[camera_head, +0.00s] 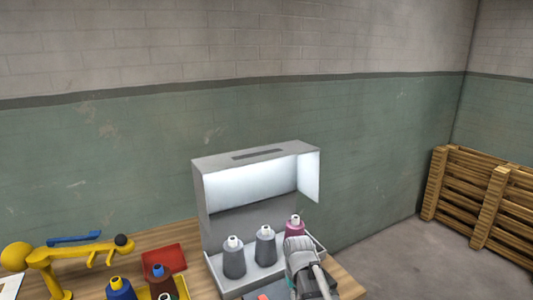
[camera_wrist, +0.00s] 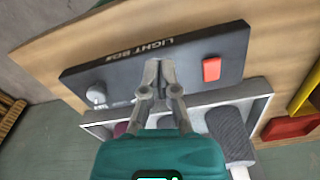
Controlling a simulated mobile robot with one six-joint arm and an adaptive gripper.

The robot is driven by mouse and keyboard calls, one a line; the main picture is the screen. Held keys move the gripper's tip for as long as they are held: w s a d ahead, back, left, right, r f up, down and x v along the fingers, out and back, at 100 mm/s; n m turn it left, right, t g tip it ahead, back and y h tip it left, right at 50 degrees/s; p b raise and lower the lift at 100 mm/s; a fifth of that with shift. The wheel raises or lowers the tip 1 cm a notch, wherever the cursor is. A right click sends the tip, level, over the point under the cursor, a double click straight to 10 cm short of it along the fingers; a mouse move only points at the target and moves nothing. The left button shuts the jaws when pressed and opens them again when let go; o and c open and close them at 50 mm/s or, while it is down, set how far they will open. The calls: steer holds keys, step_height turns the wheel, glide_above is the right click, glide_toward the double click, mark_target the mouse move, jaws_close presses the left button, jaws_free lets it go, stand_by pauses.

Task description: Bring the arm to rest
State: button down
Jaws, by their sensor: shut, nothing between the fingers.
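My gripper (camera_head: 298,244) is in front of the light box (camera_head: 256,161) at its right side, near the pink cone. In the wrist view my gripper (camera_wrist: 160,68) has its grey fingers together with nothing between them. The fingertips overlap the dark panel lettered "LIGHT BOX" (camera_wrist: 205,52) in that view; whether they touch it I cannot tell. My teal gripper body hides part of the white tray and cones behind it.
The box's tray holds two grey cones (camera_head: 234,258) and a pink cone (camera_head: 294,226). To the left on the wooden table are a red tray (camera_head: 163,257), a yellow stand (camera_head: 75,257) and more cones (camera_head: 121,289). Wooden pallets (camera_head: 490,200) stand at right beyond clear floor.

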steer(key=s+d+m, duration=0.2)
steer(key=s+d, duration=0.5)
steer(key=d, duration=0.1)
steer(key=shift+s+d+m, duration=0.15)
steer(key=shift+s+m, duration=0.25)
